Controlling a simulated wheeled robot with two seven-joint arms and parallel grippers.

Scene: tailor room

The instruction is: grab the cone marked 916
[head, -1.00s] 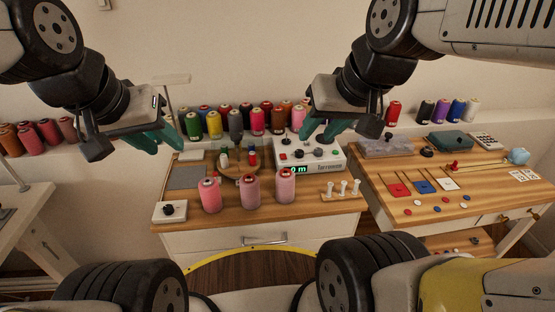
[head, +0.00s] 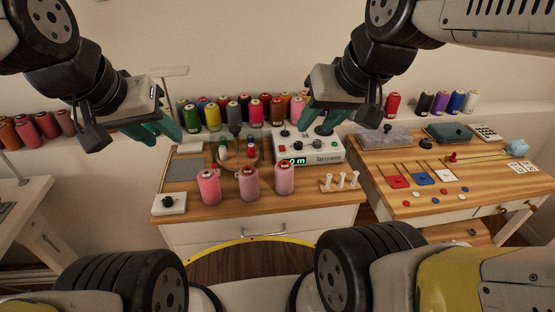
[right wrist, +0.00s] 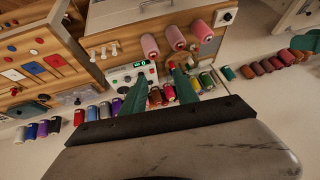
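Three pink thread cones stand upright in a row near the front of the middle table: a left cone (head: 209,188), a middle cone (head: 249,184) and a right, paler cone (head: 284,180). They also show in the right wrist view as left (right wrist: 201,31), middle (right wrist: 175,38) and right (right wrist: 150,46). I cannot read any number on them, so I cannot tell which is 916. My left gripper (head: 165,135) is open and empty, above and left of the cones. My right gripper (head: 322,117) is open and empty, above and behind them; its teal fingers are apart in the wrist view (right wrist: 158,92).
A white meter box (head: 322,150) and a round wooden stand with small spools (head: 238,165) sit behind the cones. White pegs (head: 341,182) and a knob box (head: 169,204) flank them. A back shelf holds many coloured cones. A game table (head: 450,190) stands right.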

